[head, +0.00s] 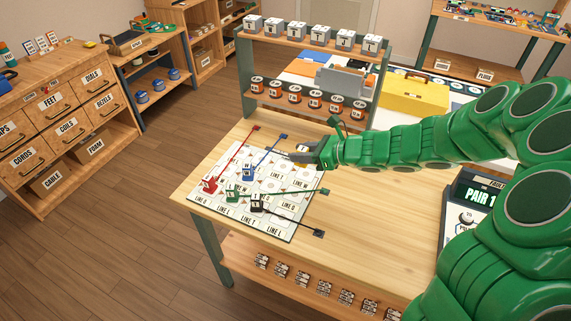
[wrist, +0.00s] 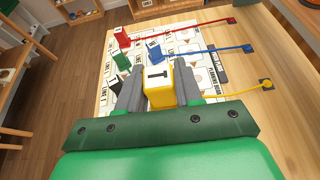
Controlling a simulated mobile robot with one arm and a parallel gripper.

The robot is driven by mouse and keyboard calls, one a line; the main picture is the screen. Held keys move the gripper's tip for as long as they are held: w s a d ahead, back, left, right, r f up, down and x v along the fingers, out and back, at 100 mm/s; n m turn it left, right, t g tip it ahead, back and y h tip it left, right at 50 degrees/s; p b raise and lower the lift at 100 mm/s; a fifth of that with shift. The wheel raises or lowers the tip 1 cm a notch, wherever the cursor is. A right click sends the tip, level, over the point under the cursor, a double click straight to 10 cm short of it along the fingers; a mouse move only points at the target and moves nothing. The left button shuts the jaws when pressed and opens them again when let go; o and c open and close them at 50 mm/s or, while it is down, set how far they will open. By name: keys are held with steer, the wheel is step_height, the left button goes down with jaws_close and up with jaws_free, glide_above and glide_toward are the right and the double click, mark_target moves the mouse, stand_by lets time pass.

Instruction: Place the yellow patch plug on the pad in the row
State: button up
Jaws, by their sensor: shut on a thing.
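My gripper (head: 300,154) is over the far right side of the white planning board (head: 268,221) on the wooden table. In the wrist view, my gripper (wrist: 158,88) is shut on the yellow patch plug (wrist: 158,79), a block with a dark letter on its light top. Its yellow cord (wrist: 240,95) runs right to a small end piece (wrist: 265,84) on the table. In the head view my fingers mostly hide the plug. I cannot tell whether it touches the board. The pads directly below it are hidden.
Red (head: 208,185), blue (head: 248,172), green (head: 233,194) and black (head: 257,203) plugs stand on the board, each trailing a cord. A rack with grey boxes (head: 297,33) stands behind. The table between is mostly clear.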

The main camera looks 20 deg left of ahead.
steer(key=w+a+f, duration=0.4)
steer(key=a+f, duration=0.1)
steer(key=w+a+f, duration=0.2)
steer(key=a, duration=0.1)
steer(key=shift+a+f, duration=0.15)
steer(key=shift+f, duration=0.1)
steer(key=shift+w+a+f, duration=0.3)
steer(key=shift+w+f, duration=0.2)
steer(key=shift+w+a+f, duration=0.15)
steer(key=shift+a+f, duration=0.05)
steer(key=shift+f, duration=1.6)
steer(key=shift+f, duration=0.15)
steer(key=o, duration=1)
steer(key=shift+o, duration=0.2)
